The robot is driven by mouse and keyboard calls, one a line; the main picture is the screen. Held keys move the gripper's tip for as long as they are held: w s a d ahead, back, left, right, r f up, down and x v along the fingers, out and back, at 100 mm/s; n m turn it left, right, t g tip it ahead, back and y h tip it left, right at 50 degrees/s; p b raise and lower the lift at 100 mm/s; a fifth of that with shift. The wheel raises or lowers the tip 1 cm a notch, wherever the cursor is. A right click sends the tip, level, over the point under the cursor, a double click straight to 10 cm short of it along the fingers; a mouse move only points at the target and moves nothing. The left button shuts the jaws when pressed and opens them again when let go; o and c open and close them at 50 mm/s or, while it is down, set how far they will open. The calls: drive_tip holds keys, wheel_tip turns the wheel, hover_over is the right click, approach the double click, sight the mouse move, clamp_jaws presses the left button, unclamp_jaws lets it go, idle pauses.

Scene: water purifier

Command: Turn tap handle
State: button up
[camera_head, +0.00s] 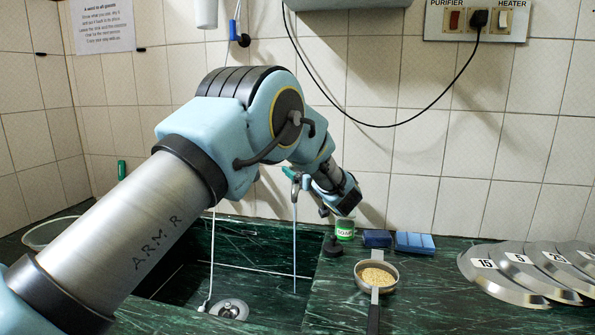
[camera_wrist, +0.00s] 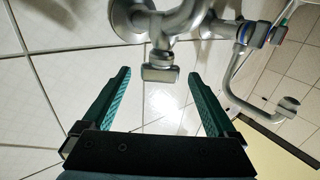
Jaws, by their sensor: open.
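The metal tap (camera_wrist: 180,22) is fixed to the tiled wall at the top of the wrist view. A short, blocky metal handle (camera_wrist: 160,68) sticks out from it. My gripper (camera_wrist: 161,75) is open, with one teal finger on each side of the handle's end. I see no clear contact. A curved metal spout (camera_wrist: 240,100) with a blue ring at its joint lies to the right of the fingers. In the head view my arm hides most of the tap area, and the fingers are hard to make out there.
A dark green marble counter (camera_head: 430,312) holds a sink with a drain (camera_head: 229,309). A strainer pan (camera_head: 377,277), blue sponges (camera_head: 415,243), a green-labelled can (camera_head: 344,230) and several metal lids (camera_head: 500,280) sit right. A thin bluish line (camera_head: 295,245) hangs down into the sink.

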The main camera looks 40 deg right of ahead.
drive_tip(key=b+v, duration=0.1)
drive_tip(key=v, duration=0.7)
drive_tip(key=shift+b, duration=0.4)
